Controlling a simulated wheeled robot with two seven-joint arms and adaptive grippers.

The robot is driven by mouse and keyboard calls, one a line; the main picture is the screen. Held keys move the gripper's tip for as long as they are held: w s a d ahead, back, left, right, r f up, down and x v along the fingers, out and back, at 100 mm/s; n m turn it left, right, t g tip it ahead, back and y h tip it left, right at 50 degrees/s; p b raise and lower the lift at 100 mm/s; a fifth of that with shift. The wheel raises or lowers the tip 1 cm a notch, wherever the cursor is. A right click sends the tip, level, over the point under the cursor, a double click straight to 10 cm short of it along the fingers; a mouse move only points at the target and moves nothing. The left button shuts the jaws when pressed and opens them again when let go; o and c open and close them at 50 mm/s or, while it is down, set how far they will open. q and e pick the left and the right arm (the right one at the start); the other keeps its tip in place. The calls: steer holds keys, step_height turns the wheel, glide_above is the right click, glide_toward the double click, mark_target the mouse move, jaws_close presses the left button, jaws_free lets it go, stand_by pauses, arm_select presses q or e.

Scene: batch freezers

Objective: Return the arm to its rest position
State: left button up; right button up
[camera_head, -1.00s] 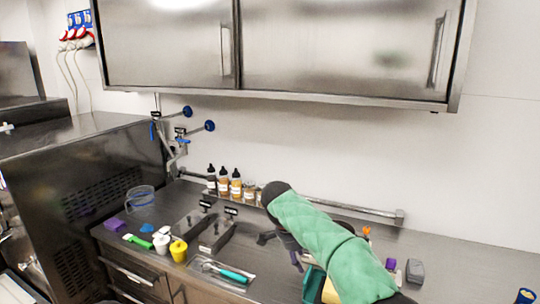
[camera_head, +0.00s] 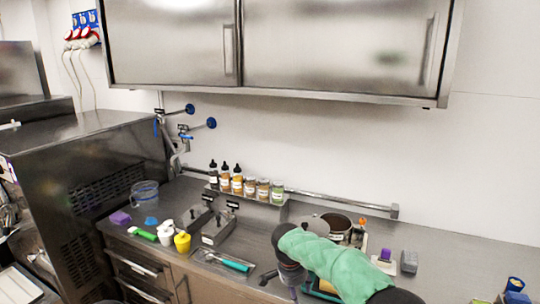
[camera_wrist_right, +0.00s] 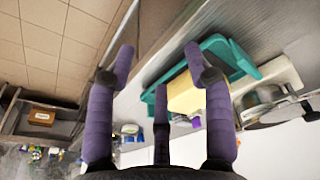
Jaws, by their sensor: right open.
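My right arm, in a green sleeve, comes in from the bottom right of the head view. Its gripper (camera_head: 281,280) hangs low over the front part of the steel counter. In the right wrist view the purple fingers of this gripper (camera_wrist_right: 160,62) are spread apart with nothing between them. A teal tray (camera_wrist_right: 218,52) with a yellow block (camera_wrist_right: 183,92) lies beyond the fingers in that view. In the head view my arm covers most of the tray. My left gripper is not in view.
A teal-handled tool (camera_head: 236,265) lies left of the gripper. A yellow cup (camera_head: 182,242), a purple block (camera_head: 120,218) and several bottles (camera_head: 225,177) stand further left. A dark pot (camera_head: 336,224) and a grey block (camera_head: 409,261) are near the arm.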

steer(key=s+f+n+g+y, duration=0.15)
steer(key=s+f, duration=0.25)
steer(key=f, duration=0.4)
steer(key=s+a+f+n+y, duration=0.1)
steer(key=s+f+n, duration=0.15)
steer(key=f, duration=0.45)
steer(key=s+f+n+y, duration=0.15)
steer(key=s+f, duration=0.25)
steer(key=f, duration=0.4)
steer(key=s+f, duration=0.3)
steer(key=s, duration=0.4)
steer(key=s+d+f+y, duration=0.1)
steer(key=s+f, duration=0.3)
steer(key=s, duration=0.4)
steer(key=s+d+f+n+y, duration=0.1)
steer(key=s+f, duration=0.2)
steer(key=s, duration=0.5)
steer(key=shift+s+d+f+t, duration=0.2)
steer(key=shift+s+d+t, duration=0.05)
steer(key=shift+t, duration=0.1)
